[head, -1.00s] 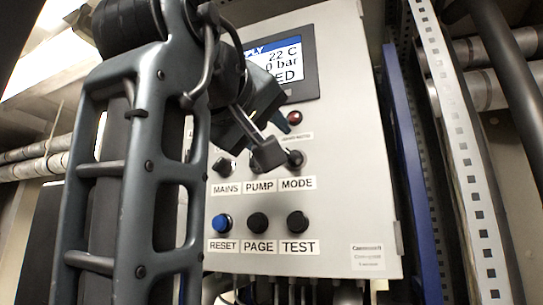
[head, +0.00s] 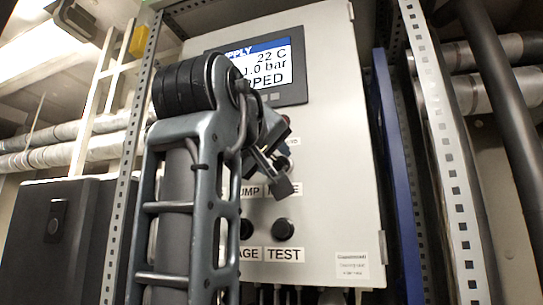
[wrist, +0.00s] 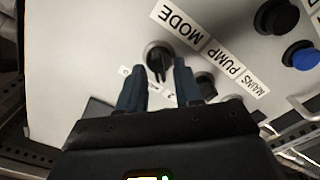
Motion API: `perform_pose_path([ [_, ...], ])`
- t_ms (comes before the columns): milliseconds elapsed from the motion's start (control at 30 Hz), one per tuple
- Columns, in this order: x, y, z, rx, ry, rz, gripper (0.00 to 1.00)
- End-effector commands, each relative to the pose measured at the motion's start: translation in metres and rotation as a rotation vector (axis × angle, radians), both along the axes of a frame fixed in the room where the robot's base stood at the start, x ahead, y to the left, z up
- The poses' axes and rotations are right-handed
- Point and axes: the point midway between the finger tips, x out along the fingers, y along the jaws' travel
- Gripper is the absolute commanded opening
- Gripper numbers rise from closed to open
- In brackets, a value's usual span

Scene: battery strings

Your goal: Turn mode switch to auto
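The mode switch (wrist: 158,57) is a dark round knob beside the MODE label (wrist: 178,22), which appears upside down in the wrist view. My gripper (wrist: 158,72) is open, with one dark finger on each side of the knob's lower part. I cannot tell whether the fingers touch it. In the head view my gripper (head: 278,182) is in front of the panel at the MODE label (head: 285,190), and it mostly hides the mode switch. The knob's pointer direction is not clear.
The grey control panel (head: 340,120) carries a screen (head: 268,68), the PUMP switch (wrist: 205,85), and the TEST button (head: 283,229). The RESET button (wrist: 304,58) is blue. A blue upright (head: 398,180) and a perforated rail (head: 440,140) stand to the right.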

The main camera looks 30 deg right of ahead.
Motion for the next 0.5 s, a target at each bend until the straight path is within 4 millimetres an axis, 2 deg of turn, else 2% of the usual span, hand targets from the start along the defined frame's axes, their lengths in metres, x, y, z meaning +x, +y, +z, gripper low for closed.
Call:
perform_pose_path([
  [67,-0.0001,0.0001,0.0,0.0,0.0,0.0,0.26],
  [333,-0.0002,0.0002,0.0,0.0,0.0,0.0,0.0],
  [500,-0.0003,0.0002,-0.0001,0.0,0.0,0.0,0.0],
])
